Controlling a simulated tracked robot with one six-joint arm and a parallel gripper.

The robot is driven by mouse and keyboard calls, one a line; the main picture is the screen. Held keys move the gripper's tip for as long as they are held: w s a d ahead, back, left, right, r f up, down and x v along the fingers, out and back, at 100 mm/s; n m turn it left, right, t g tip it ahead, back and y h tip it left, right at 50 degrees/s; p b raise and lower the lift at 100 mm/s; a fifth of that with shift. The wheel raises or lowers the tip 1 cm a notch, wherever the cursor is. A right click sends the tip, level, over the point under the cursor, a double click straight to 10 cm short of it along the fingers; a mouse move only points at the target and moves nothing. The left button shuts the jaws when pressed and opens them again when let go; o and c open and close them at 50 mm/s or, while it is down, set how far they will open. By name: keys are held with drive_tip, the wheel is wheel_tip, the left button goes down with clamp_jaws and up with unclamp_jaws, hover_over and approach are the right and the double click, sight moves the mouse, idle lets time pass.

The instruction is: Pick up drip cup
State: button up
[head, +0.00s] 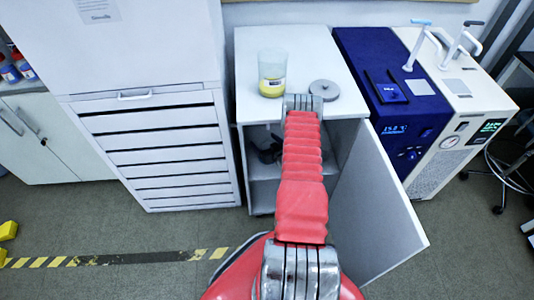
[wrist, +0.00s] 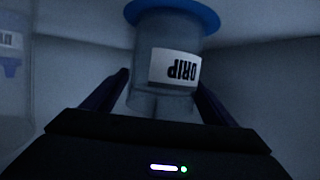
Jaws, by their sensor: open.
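The drip cup (wrist: 168,95) is a grey, see-through cup with a blue rim and a white label reading "DRIP". It appears upside down in the wrist view. My gripper (wrist: 161,84) is open, with one dark finger on each side of the cup's lower part in the picture. I cannot tell whether the fingers touch it. In the head view my arm reaches to the open cabinet (head: 263,196). The cup cannot be made out there, and my arm hides part of the interior.
A clear container (wrist: 16,85) with a label and blue mark stands at the left of the wrist view. The cabinet door (head: 372,205) hangs open at the right. On the cabinet top are a beaker (head: 271,70) with yellow contents and a grey round lid (head: 324,90).

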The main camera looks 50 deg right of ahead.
drive_tip(key=shift+c, duration=0.5)
drive_tip(key=c, duration=1.3)
drive_tip(key=shift+o, duration=0.2)
drive_tip(key=shift+s+a+r, duration=0.1)
drive_tip(key=shift+r, duration=0.15)
drive_tip(key=shift+r, duration=3.25)
drive_tip(key=s+a, duration=1.2)
drive_tip(key=s, duration=0.3)
drive_tip(key=shift+a, duration=0.3)
drive_tip(key=shift+s, duration=0.15)
